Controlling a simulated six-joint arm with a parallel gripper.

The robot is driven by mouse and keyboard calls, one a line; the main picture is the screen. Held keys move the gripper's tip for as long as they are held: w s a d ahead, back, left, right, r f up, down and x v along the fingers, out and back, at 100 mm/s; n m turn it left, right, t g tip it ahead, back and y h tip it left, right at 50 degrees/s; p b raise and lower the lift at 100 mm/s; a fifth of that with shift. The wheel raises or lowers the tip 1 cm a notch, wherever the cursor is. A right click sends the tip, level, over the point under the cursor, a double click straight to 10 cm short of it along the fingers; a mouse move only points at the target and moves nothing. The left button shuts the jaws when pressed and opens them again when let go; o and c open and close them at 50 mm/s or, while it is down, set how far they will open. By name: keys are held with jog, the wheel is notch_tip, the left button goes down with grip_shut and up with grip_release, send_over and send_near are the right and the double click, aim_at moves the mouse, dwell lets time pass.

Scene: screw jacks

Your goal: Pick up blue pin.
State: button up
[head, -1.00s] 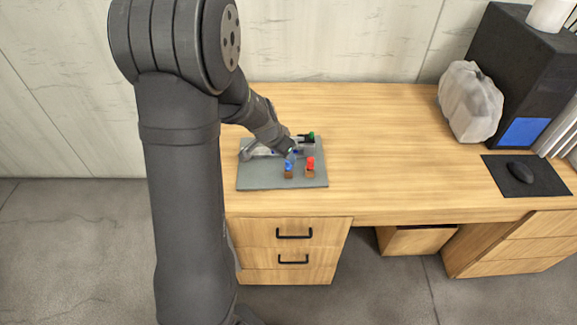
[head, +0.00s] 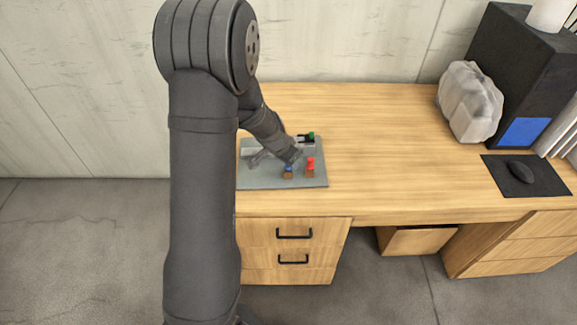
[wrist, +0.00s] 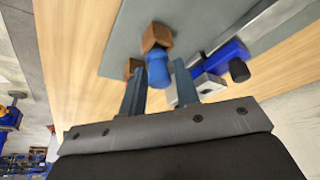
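The blue pin (wrist: 158,70) stands at a brown block (wrist: 156,37) in the wrist view, with its near end between my gripper's two fingers. My gripper (wrist: 158,66) is open, with the fingers on either side of the pin. Any gap between fingers and pin is too small to judge. In the head view, my gripper (head: 293,158) is low over the grey board, and the blue pin (head: 288,168) shows just below it, above its brown block. A red pin (head: 311,162) stands on another brown block to the right.
The grey board (head: 262,182) lies on the wooden desk (head: 380,130). A green-tipped part (head: 311,135) is at its back. A blue part with a black knob (wrist: 238,70) is close to the right finger. The desk's middle is clear. A mouse (head: 520,171) lies far right.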

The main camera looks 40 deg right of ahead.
grip_shut()
jog(key=shift+r, duration=0.1)
notch_tip(320, 180, up, 9)
jog(key=shift+d+r, duration=0.1)
jog(key=shift+w+d+r, duration=0.2)
jog(key=shift+r, duration=0.05)
jog(key=w+d+r+n+t, duration=0.2)
jog(key=w+d+n, duration=0.3)
jog(key=d, duration=0.2)
jog(key=shift+w+d+n+y, duration=0.35)
jog(key=shift+w+n+y, duration=0.05)
